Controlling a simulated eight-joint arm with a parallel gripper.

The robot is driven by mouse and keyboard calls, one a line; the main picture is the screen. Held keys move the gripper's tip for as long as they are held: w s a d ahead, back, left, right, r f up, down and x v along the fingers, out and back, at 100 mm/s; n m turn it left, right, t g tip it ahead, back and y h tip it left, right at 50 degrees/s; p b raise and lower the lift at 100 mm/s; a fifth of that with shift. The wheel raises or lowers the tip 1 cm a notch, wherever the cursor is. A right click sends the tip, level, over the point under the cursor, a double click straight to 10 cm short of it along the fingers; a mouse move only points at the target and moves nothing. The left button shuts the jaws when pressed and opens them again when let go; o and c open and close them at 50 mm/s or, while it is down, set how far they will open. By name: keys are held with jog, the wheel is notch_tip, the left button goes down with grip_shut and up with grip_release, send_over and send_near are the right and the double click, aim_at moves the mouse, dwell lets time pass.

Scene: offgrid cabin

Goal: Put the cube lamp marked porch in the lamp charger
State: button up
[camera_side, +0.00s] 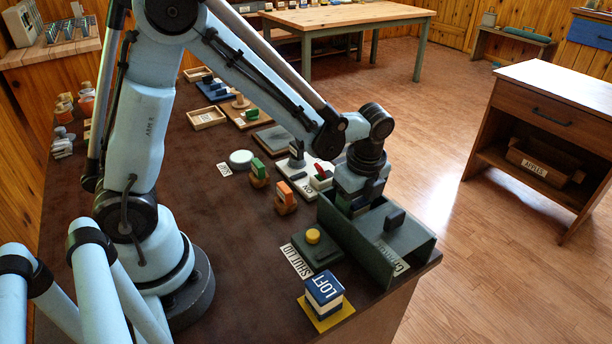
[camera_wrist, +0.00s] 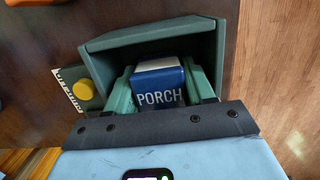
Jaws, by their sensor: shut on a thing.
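The cube lamp marked PORCH (camera_wrist: 158,88), blue with a white band, is between the green fingers of my gripper (camera_wrist: 161,84) in the wrist view. My gripper is shut on it. In the side view my gripper (camera_side: 357,200) points down at the back left part of an open dark green box (camera_side: 335,230). The box carries a white label, partly readable, beginning with C. In the wrist view the box's green wall (camera_wrist: 150,38) rises just beyond the cube. The cube's underside is hidden, so I cannot tell whether it touches the box floor.
A green block with a yellow button (camera_side: 313,236) and a label reading SHUT LID stands left of the box. A blue and white LOFT cube (camera_side: 325,288) sits on a yellow base in front. Orange and green pieces (camera_side: 285,197) stand behind. The table's right edge is close.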

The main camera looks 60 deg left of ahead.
jog(key=shift+f, duration=0.35)
jog(key=o, duration=0.8)
jog(key=shift+f, duration=0.15)
